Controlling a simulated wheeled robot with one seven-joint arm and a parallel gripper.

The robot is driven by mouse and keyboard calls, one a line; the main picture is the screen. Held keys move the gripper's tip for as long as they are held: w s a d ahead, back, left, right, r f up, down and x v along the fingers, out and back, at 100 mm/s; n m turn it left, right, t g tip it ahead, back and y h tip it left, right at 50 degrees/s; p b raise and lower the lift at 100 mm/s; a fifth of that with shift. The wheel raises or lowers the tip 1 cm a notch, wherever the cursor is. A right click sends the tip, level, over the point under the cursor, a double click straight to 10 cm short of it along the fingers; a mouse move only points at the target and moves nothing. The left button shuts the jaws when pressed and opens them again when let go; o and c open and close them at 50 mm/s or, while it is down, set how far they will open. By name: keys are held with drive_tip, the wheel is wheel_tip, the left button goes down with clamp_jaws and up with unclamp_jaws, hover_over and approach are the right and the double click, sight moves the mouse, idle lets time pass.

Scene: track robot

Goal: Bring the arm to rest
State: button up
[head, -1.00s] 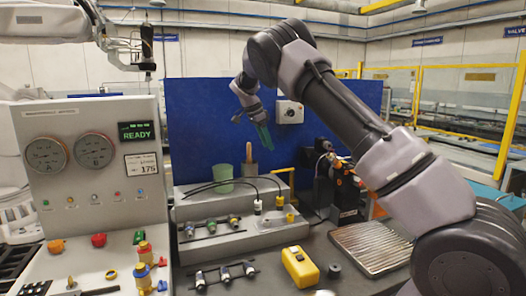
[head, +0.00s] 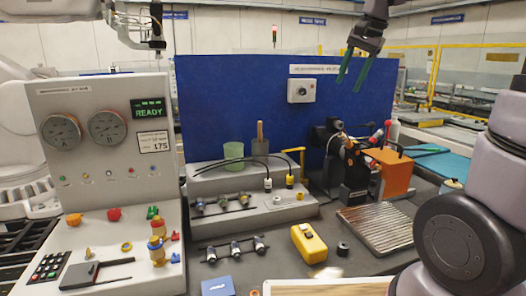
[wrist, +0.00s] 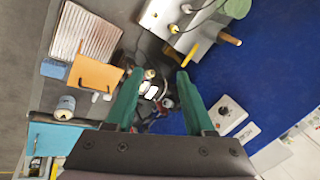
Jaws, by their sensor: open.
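My gripper (head: 355,68) is raised high at the upper right in the head view, in front of the top edge of the blue panel (head: 240,110). Its two green fingers point down and stand apart, with nothing between them. In the wrist view my gripper (wrist: 155,90) also shows open and empty, above the bench with the dark machine and the orange box (wrist: 95,72). Part of my arm (head: 470,235) fills the right side of the head view. The links between it and the gripper are out of the picture.
A control panel (head: 105,130) reading READY stands at the left. The bench holds a green cup (head: 233,155), a yellow case (head: 308,244), a ribbed metal tray (head: 378,226) and an orange box (head: 388,172). The air around the gripper looks clear.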

drive_tip(key=s+f+n+t, duration=0.1)
drive_tip(key=s+n, duration=0.1)
drive_tip(key=s, duration=0.7)
drive_tip(key=s+d+f+n+t, duration=0.1)
drive_tip(key=s+n+t, duration=0.1)
drive_tip(key=s, duration=0.8)
drive_tip(key=shift+f, duration=0.3)
drive_tip(key=shift+w, duration=0.1)
